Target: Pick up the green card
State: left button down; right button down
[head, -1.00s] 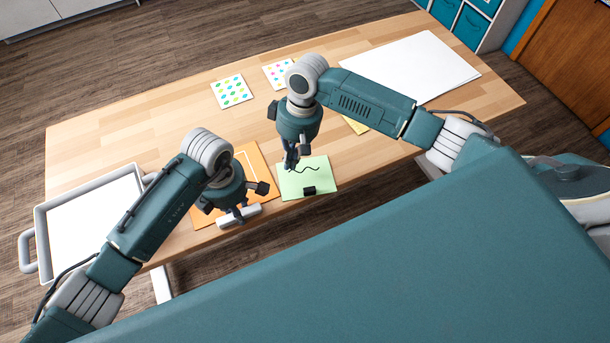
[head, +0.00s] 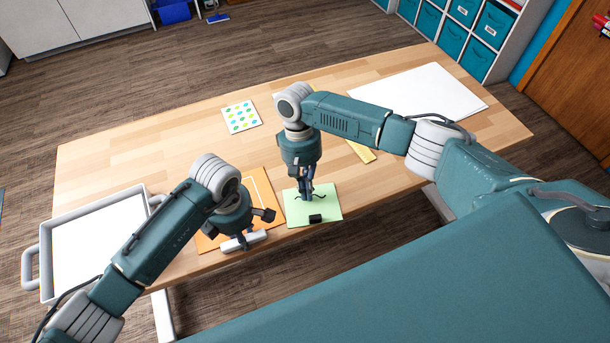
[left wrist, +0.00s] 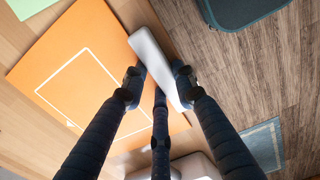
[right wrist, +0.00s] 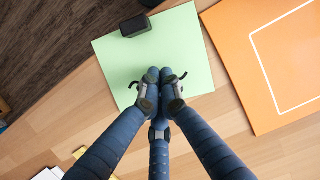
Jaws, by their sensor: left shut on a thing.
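The green card (head: 332,203) lies flat near the table's front edge, with a black wavy line and a small black block (head: 316,218) on it. It also shows in the right wrist view (right wrist: 190,45), with the black block (right wrist: 135,26) at its edge. My right gripper (head: 306,198) is over the card, fingertips together; in the right wrist view (right wrist: 160,82) nothing shows between them. Whether they touch the card I cannot tell. My left gripper (head: 243,240) is shut on a pale grey bar (left wrist: 155,62) at the front edge of the orange sheet (left wrist: 85,40).
The orange sheet (head: 268,188) lies just left of the green card. A white tray (head: 150,189) with grey handles stands at the table's left end. A dotted card (head: 241,117), a yellow piece (head: 361,151) and large white sheets (head: 420,85) lie farther back.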

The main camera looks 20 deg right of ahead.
aim_at(316, 218)
jog(key=shift+s+a+f, duration=0.1)
jog(key=shift+s+f, duration=0.05)
jog(key=shift+s, duration=0.9)
jog(key=shift+s+a+f, duration=0.1)
jog(key=shift+s+f, duration=0.05)
jog(key=shift+s, duration=0.9)
jog(key=shift+s, duration=0.1)
jog(key=shift+s, duration=1.6)
